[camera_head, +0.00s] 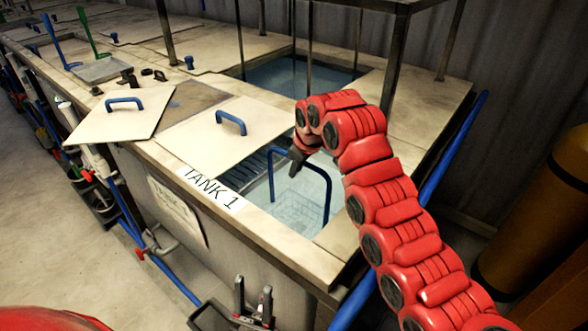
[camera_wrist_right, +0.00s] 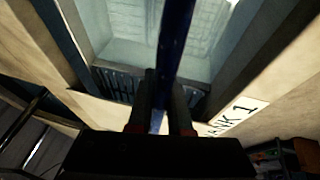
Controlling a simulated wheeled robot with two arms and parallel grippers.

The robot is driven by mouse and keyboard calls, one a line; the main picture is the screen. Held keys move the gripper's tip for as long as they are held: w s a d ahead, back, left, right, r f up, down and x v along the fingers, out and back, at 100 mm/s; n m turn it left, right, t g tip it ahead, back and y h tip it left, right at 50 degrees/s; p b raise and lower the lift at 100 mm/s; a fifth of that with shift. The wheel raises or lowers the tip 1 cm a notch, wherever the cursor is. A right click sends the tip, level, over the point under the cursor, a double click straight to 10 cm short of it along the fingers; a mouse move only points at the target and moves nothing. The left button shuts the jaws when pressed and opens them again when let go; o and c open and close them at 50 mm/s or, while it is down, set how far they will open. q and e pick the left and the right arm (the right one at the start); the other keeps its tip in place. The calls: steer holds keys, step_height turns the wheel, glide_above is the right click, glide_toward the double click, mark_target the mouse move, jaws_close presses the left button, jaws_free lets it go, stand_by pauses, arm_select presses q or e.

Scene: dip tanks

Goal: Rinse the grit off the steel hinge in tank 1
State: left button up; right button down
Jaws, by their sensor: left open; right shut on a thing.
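Tank 1 (camera_head: 212,190) is partly uncovered, with clear water (camera_head: 290,190) in its opening. A blue inverted-U handle (camera_head: 329,190) stands up out of the water. My right gripper (camera_head: 294,168) is over the opening, shut on this handle. In the right wrist view the blue bar (camera_wrist_right: 177,35) runs between the two dark fingers (camera_wrist_right: 164,85). A pale grid shape (camera_head: 300,212) shows under the water below the handle. I cannot make out the steel hinge or any grit. My left gripper (camera_head: 253,288) is open and empty, low in front of the tank wall.
A white lid with a blue handle (camera_head: 222,134) lies just left of the opening. Another lid (camera_head: 115,118) lies further left. Small dark parts (camera_head: 128,78) sit on the counter. A second tank opening (camera_head: 300,75) is behind, among dark posts. A dark slatted grate (camera_head: 243,172) borders the water.

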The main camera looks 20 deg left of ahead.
steer(key=a+p, duration=0.2)
steer(key=p, duration=0.1)
steer(key=shift+w+a+r, duration=0.1)
steer(key=shift+w+a, duration=0.1)
steer(key=shift+w, duration=0.2)
stand_by(0.7)
